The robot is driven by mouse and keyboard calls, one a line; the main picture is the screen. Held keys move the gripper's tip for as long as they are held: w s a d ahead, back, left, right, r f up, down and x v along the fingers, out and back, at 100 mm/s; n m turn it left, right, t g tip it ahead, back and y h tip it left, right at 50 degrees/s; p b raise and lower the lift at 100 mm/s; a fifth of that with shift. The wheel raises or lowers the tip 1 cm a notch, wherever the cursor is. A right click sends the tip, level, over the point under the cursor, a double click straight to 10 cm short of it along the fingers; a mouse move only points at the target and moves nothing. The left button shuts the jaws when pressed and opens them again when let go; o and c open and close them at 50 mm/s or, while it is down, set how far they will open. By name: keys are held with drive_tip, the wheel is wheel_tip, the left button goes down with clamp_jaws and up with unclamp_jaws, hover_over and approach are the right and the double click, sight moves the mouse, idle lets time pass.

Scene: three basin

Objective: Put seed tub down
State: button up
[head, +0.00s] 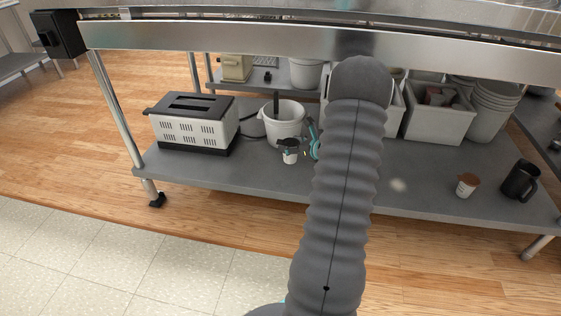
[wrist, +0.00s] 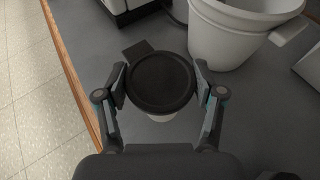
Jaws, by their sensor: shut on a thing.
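The seed tub is a small white tub (head: 290,156) with a dark lid, over the lower shelf (head: 255,185) in the head view. In the wrist view the round black lid of the seed tub (wrist: 162,82) fills the space between the fingers. My gripper (wrist: 160,88) is shut on the tub, one finger on each side. In the head view my arm hides most of my gripper; only a teal part shows right of the tub. The tub looks upright. I cannot tell whether its base touches the shelf.
A white bucket (head: 284,122) stands just behind the tub, and a toaster (head: 195,128) stands to its left. A brown-lidded cup (head: 467,186) and a black mug (head: 520,182) stand at the right. The steel tabletop edge (head: 230,40) hangs above. Bare shelf lies in front.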

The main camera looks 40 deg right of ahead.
drive_tip(key=shift+w+a+f+b, duration=0.2)
drive_tip(key=shift+w+a+f, duration=0.2)
drive_tip(key=shift+f, duration=0.6)
drive_tip(key=shift+w+a+f+b, duration=0.15)
drive_tip(key=shift+w+a+f, duration=0.15)
drive_tip(key=shift+a+f, duration=0.5)
drive_tip(key=shift+w+a+f+b, duration=0.2)
drive_tip(key=shift+w+f, duration=0.15)
drive_tip(key=shift+f, duration=0.85)
drive_tip(key=shift+f, duration=0.15)
drive_tip(key=shift+f, duration=0.1)
drive_tip(key=o, duration=1.3)
